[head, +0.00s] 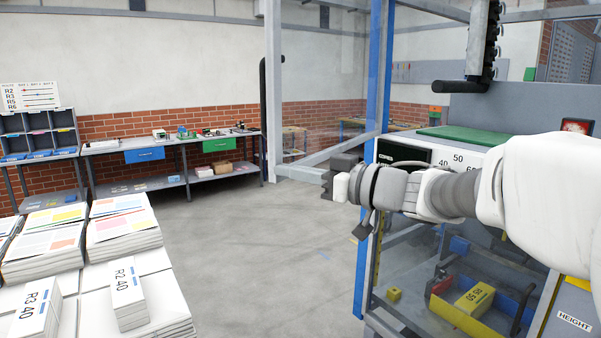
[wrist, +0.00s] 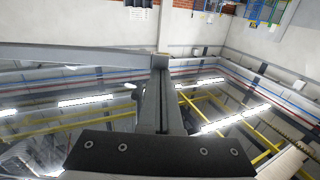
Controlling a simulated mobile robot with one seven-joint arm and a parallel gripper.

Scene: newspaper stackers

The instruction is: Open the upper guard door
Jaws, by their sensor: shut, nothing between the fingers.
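The upper guard door (head: 273,85) is a clear panel in a grey frame. It stands swung out to the left of the blue post (head: 378,75) of the machine. Its lower rail (head: 335,155) runs just above and behind my gripper (head: 327,186). My gripper is shut and empty, pointing left; whether it touches the door is unclear.
Newspaper stacks (head: 125,225) lie on a surface at the lower left. A workbench (head: 165,150) lines the brick wall. The machine's lower clear panel (head: 440,290) is below my arm, with a yellow block (head: 474,299) behind it. The middle floor (head: 250,255) is clear.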

